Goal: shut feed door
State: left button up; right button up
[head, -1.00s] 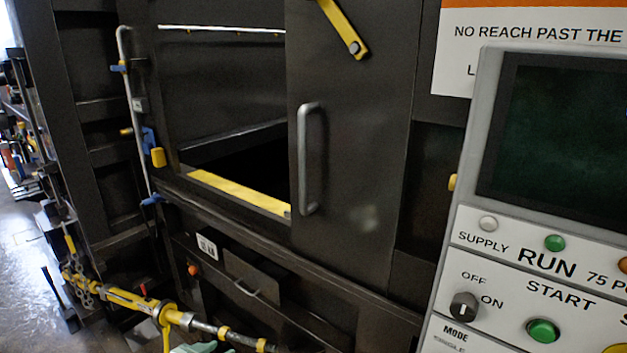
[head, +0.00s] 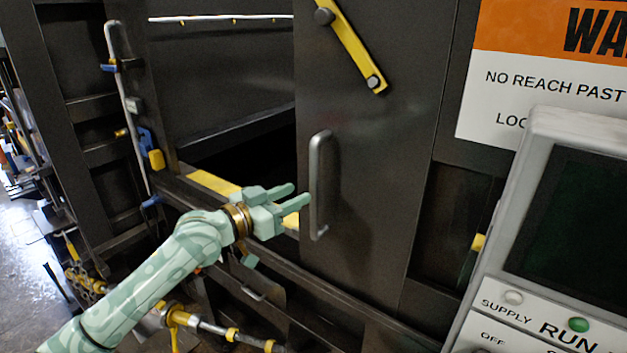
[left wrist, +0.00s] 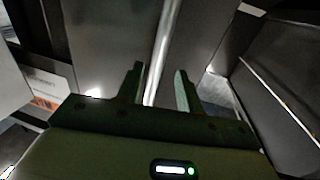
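The feed door (head: 385,160) is a dark sliding panel with a vertical grey bar handle (head: 320,185) near its left edge. The dark feed opening (head: 240,160) is uncovered to the left of the door. My left gripper (head: 300,195) is open in front of the opening, with its fingertips just left of the handle. In the left wrist view the handle bar (left wrist: 160,50) runs between the two spread fingers (left wrist: 160,85); I cannot tell whether they touch it. My right gripper is not in view.
A yellow latch bar (head: 350,45) is bolted to the upper door. A control panel (head: 570,240) stands close at the right, below a warning sign (head: 545,80). A yellow strip (head: 210,183) marks the opening's sill.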

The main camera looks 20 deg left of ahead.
aim_at(311, 187)
pick_arm(q)
jog(key=x, duration=0.5)
jog(key=shift+s+d+r, duration=0.1)
jog(key=shift+r, duration=0.05)
jog(key=shift+w+d+p, duration=0.3)
jog(key=shift+w, duration=0.3)
grip_shut()
